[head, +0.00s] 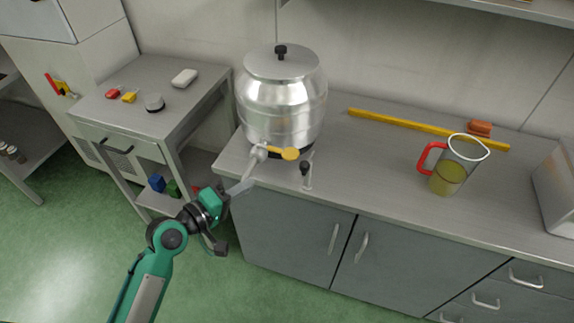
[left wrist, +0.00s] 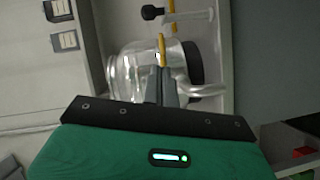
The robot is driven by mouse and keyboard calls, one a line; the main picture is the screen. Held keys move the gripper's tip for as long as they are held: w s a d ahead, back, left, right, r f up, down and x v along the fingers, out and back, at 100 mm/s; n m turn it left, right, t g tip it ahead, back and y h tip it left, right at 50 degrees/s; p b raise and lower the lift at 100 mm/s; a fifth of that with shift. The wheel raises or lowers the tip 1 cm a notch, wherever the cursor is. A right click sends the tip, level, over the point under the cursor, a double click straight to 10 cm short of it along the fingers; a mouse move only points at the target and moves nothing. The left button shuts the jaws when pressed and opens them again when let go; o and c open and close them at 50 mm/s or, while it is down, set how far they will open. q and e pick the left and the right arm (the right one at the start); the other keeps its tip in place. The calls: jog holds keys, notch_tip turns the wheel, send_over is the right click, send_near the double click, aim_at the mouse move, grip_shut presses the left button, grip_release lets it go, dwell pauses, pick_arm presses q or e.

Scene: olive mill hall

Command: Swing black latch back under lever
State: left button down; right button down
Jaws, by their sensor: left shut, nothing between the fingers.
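A silver metal urn (head: 282,100) stands on the counter's left end. Its tap carries a yellow lever (head: 290,154) that points right. The black latch knob (head: 305,167), on a pale arm, is just right of and below the lever's tip in the head view, apart from it. In the left wrist view the latch knob (left wrist: 152,12) is at the top, beyond the lever (left wrist: 163,48). My left gripper (head: 250,176) is shut and empty, its fingertips near the tap, left of the latch. Whether they touch the tap is unclear. My right gripper is out of view.
A jug (head: 447,172) with a red handle and yellow-green liquid stands on the counter's right. A long yellow bar (head: 410,126) and an orange-brown block (head: 480,128) lie at the back. The counter between urn and jug is clear. A side table (head: 190,98) holds small items.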

pick_arm(q)
jog(key=shift+w+a+r+n+t, duration=0.1)
jog(key=shift+w+r+n+t, duration=0.35)
jog(key=shift+w+r, duration=0.3)
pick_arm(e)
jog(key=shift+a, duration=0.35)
pick_arm(q)
jog(key=shift+s, duration=0.1)
